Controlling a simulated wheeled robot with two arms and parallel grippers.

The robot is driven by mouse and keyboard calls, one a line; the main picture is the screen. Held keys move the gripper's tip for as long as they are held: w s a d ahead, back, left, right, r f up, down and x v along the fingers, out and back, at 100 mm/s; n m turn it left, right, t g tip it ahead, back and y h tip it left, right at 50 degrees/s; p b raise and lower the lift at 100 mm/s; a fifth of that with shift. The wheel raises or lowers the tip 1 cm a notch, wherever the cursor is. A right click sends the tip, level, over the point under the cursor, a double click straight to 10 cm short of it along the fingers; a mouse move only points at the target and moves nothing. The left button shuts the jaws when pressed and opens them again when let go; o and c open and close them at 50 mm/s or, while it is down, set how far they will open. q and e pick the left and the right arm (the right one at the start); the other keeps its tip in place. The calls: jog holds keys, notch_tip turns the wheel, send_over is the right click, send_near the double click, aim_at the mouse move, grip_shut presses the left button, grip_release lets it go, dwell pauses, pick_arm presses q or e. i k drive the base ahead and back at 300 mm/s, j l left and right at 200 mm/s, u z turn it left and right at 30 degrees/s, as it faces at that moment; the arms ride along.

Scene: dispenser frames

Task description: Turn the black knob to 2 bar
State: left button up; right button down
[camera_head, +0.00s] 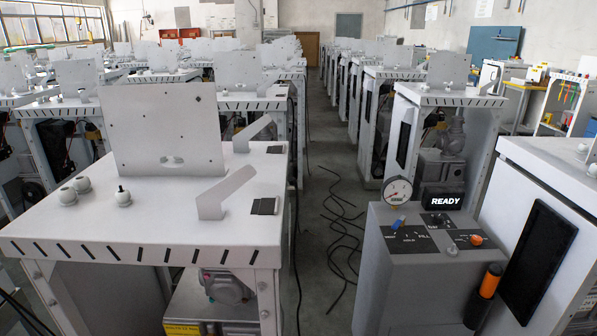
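A grey control box (395,275) stands in the aisle at the lower right. A round white pressure gauge (398,190) is mounted at its back left; the needle's reading is too small to tell. A dark label panel (436,222) with "bar" lettering lies in front of the display. The black knob cannot be made out clearly against this dark panel. A blue lever or knob (398,222) is on the left, and an orange knob or button (476,240) is on the right. Neither of my grippers is in view.
An orange and black handle (487,285) sits at the box's right side. A white cabinet (565,185) stands close to the right. A large white dispenser frame (150,215) stands left. Black cables (343,235) lie on the grey aisle floor between them.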

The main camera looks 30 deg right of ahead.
aim_at(438, 218)
jog(key=z, duration=1.95)
